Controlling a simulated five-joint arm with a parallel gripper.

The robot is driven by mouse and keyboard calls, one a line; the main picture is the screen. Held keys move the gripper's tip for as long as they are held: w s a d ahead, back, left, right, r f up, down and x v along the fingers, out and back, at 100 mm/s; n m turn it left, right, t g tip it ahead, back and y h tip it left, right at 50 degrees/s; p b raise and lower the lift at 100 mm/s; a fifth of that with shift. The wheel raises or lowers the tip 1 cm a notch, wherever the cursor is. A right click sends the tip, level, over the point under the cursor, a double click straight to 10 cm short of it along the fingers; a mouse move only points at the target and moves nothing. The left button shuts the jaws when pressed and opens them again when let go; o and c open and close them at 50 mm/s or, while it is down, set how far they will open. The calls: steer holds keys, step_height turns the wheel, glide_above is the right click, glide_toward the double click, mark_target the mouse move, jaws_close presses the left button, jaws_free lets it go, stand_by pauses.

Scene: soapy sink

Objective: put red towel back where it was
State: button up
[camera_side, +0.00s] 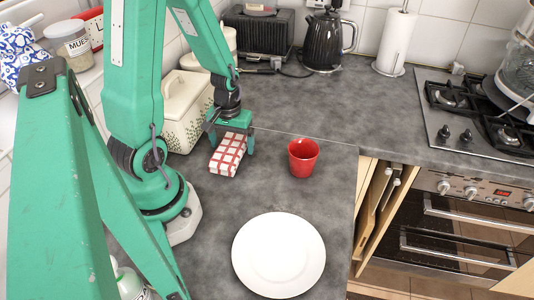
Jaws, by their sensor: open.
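The red towel (228,155) is a small folded block with a red and white check. It lies on the grey worktop, left of the red cup. My gripper (231,142) points down over the far end of the towel. Its fingers are open, one on the left and one on the right of the towel. I cannot tell whether they touch it.
A red cup (303,157) stands right of the towel. A white plate (279,254) lies nearer the front. A cream container (187,110) stands close behind on the left. The worktop (345,115) behind the cup is clear. The hob (470,115) is far right.

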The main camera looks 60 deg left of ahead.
mark_target(232, 143)
steer(key=shift+r, duration=0.15)
step_height(232, 143, up, 12)
stand_by(1.0)
stand_by(0.5)
steer(key=d+r+m+t, duration=0.5)
steer(key=d+r+m, duration=0.4)
steer(key=d+r, duration=0.2)
steer(key=shift+s+d+r+t, duration=0.3)
steer(key=shift+s+d+r, duration=0.1)
steer(key=shift+d, duration=0.3)
